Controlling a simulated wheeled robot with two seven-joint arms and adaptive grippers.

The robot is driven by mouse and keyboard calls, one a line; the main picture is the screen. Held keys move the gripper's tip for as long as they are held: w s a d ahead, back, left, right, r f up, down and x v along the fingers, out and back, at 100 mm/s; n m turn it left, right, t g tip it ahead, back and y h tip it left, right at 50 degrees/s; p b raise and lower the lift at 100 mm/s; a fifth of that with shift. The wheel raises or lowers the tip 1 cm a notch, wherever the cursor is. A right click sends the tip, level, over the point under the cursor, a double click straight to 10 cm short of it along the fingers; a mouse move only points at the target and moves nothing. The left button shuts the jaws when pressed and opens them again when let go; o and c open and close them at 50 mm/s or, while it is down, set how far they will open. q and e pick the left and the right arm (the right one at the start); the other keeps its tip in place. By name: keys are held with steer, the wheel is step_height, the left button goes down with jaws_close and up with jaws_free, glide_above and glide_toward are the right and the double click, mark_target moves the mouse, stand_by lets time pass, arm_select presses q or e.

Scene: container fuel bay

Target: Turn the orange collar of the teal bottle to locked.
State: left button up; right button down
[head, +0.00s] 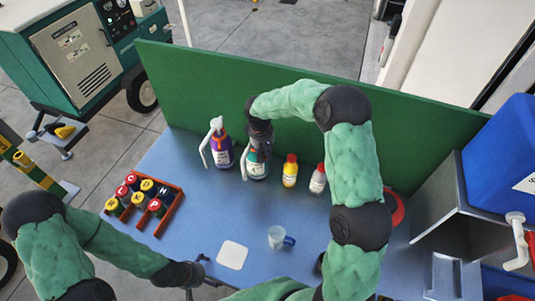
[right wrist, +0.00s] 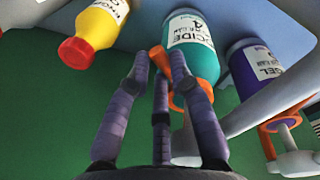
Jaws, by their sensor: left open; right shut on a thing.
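The teal bottle (head: 256,168) stands upright on the blue bench, second from left in a row of bottles. It also shows in the right wrist view (right wrist: 192,42). Its orange collar (right wrist: 177,98) shows in the wrist view, with an orange tab reaching between my fingertips. My right gripper (right wrist: 159,60) is shut on that tab of the collar. In the head view, my right gripper (head: 260,136) comes down over the bottle top and hides the collar. My left gripper (head: 198,270) is open and empty near the bench's front edge, well away from the bottle.
The purple bottle (head: 221,152) stands close left; the yellow bottle (head: 290,174) and the white bottle (head: 318,183) stand right. A green panel (head: 190,95) rises behind. A rack (head: 162,222) of cans, a white square (head: 232,255) and a cup (head: 276,238) sit nearer.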

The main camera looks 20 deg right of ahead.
stand_by(0.4)
steer(key=c, duration=1.1)
jaws_free()
step_height(320, 180, up, 12)
steer(key=a, duration=0.1)
steer(key=shift+a, duration=0.15)
